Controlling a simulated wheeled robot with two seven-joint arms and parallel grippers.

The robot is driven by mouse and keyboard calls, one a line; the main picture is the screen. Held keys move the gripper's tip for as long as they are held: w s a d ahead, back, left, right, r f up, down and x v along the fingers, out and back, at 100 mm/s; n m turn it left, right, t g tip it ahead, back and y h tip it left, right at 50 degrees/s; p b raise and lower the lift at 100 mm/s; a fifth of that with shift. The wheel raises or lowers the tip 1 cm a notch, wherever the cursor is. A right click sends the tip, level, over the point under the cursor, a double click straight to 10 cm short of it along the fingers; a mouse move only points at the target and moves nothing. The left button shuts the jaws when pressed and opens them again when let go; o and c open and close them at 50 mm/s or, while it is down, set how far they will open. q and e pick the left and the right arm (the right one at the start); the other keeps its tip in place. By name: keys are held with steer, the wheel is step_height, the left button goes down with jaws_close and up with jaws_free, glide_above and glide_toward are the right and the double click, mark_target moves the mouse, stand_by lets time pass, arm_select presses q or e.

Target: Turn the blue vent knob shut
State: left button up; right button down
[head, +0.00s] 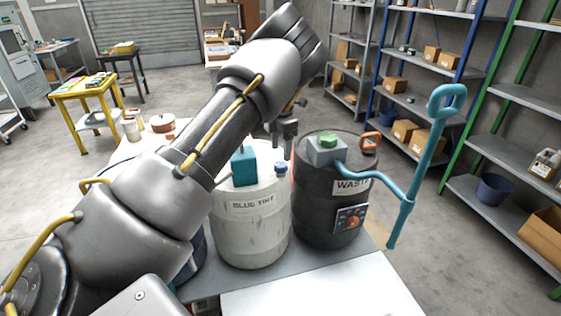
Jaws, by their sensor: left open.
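A small blue knob (281,169) sits on the right part of the top of a white drum (250,228) labelled BLUE TINT. A teal block (244,167) stands on the same drum top, left of the knob. My left arm crosses the view from the lower left and hides part of this drum's left side. My left gripper (285,144) points down beyond the arm, just above the knob in the picture. It is open and small in view; nothing shows between its fingers, and its exact distance from the knob is unclear. My right gripper is not in view.
A black drum (318,205) marked WASTE stands close on the right, with a teal pump handle (425,150), a green cap (328,140) and an orange fitting (370,141). A dark drum is mostly hidden behind my arm. Shelves (500,92) line the right; the floor between is clear.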

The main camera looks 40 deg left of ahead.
mark_target(281, 164)
arm_select(q)
step_height(281, 164, down, 4)
steer(key=shift+f+p, duration=0.15)
steer(key=shift+p, duration=0.15)
steer(key=shift+f, duration=0.7)
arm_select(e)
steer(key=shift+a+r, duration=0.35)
arm_select(q)
steer(key=shift+c, duration=0.5)
steer(key=c, duration=0.9)
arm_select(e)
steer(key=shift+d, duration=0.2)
